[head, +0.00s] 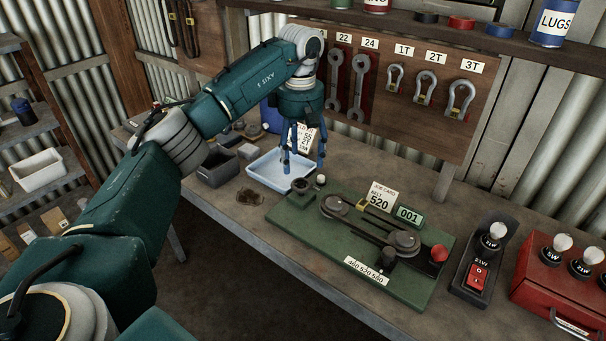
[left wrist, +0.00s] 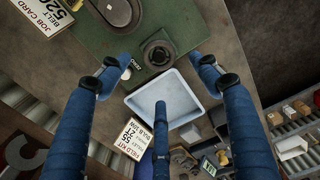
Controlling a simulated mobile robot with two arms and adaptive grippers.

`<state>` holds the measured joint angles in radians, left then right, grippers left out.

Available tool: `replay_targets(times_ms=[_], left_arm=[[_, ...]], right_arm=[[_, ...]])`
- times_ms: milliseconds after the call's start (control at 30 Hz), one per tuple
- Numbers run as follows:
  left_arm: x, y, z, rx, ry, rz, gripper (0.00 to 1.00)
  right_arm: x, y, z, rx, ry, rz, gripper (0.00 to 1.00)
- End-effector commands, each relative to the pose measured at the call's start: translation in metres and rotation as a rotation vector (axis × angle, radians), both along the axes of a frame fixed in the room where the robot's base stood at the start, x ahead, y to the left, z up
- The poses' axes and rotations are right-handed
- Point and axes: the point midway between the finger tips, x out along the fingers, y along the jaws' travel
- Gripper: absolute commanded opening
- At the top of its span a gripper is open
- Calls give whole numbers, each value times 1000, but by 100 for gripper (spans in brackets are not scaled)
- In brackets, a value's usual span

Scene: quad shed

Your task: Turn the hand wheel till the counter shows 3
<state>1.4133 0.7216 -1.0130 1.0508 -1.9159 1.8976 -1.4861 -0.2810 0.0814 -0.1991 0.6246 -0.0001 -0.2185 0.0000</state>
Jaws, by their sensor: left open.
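A green base plate (head: 345,240) lies on the bench. Its counter (head: 409,215) reads 001. A small dark round wheel (head: 303,186) sits at the plate's far left corner, with a pale knob (head: 320,179) beside it. In the left wrist view the wheel (left wrist: 158,52) lies between two fingers, and the pale knob (left wrist: 126,72) is close to the left finger. My left gripper (head: 303,168) points down with its three blue fingers spread, empty, over the white tray near the wheel. I cannot tell whether a finger touches the knob. My right gripper is out of view.
The white tray (head: 254,180) stands left of the plate. A lamp stand (head: 484,260) and red box (head: 560,285) stand at right.

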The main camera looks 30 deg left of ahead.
Motion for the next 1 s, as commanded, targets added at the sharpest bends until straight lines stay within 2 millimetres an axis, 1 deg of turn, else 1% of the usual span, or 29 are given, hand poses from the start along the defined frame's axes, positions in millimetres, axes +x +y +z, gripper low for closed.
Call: replay_targets(times_ms=[33, 100, 200, 300, 367, 500, 633, 767, 867, 900, 1000], left_arm=[[-1, 0, -10, 0, 4, 0, 63], [-1, -1, -23, -2, 3, 0, 63], [-1, -1, -41, -2, 2, 0, 63], [-1, -1, -55, -2, 1, 0, 63], [0, -1, -61, -2, 0, 0, 63], [0, -1, -69, -2, -2, 0, 63], [0, -1, -70, -2, -3, 0, 63], [0, -1, -70, -2, -3, 0, 63], [0, -1, -70, -2, -3, 0, 46], [0, -1, -70, -2, -3, 0, 38], [0, -1, -70, -2, -3, 0, 19]], right_arm=[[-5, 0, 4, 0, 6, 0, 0], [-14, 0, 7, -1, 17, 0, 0], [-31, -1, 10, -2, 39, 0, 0], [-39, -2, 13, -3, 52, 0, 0], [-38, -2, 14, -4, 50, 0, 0], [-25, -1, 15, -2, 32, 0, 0], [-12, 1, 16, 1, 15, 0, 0], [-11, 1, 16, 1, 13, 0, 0], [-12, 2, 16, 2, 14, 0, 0], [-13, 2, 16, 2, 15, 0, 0], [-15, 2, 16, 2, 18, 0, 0]])
